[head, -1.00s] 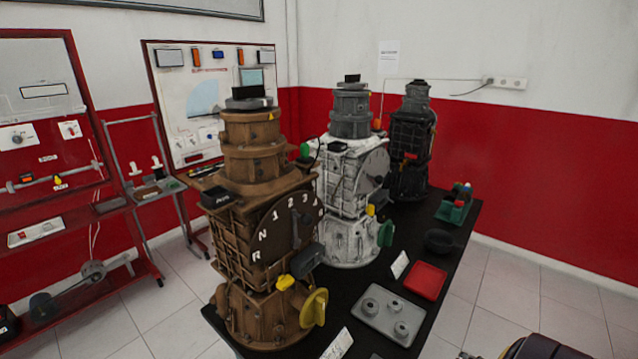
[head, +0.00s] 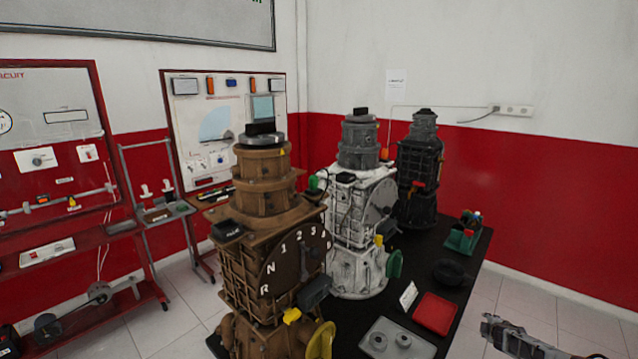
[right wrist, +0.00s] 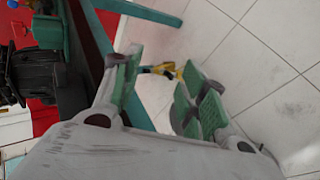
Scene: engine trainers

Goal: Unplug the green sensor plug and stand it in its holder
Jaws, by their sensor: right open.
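A green plug-like part (head: 313,184) sits on the upper left side of the white engine trainer (head: 352,238). I cannot tell whether it is the sensor plug. A larger green knob (head: 394,264) is low on the same trainer's right side. A green holder (head: 462,238) with small coloured parts in it stands at the table's far right. My right gripper (head: 492,330) is off the table's right edge, apart from all of these. In the right wrist view its green-padded fingers (right wrist: 158,88) are open with nothing gripped. My left gripper is out of view.
A brown trainer (head: 265,240) stands nearest and a black one (head: 420,165) farthest. Tiled floor is free to the right.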

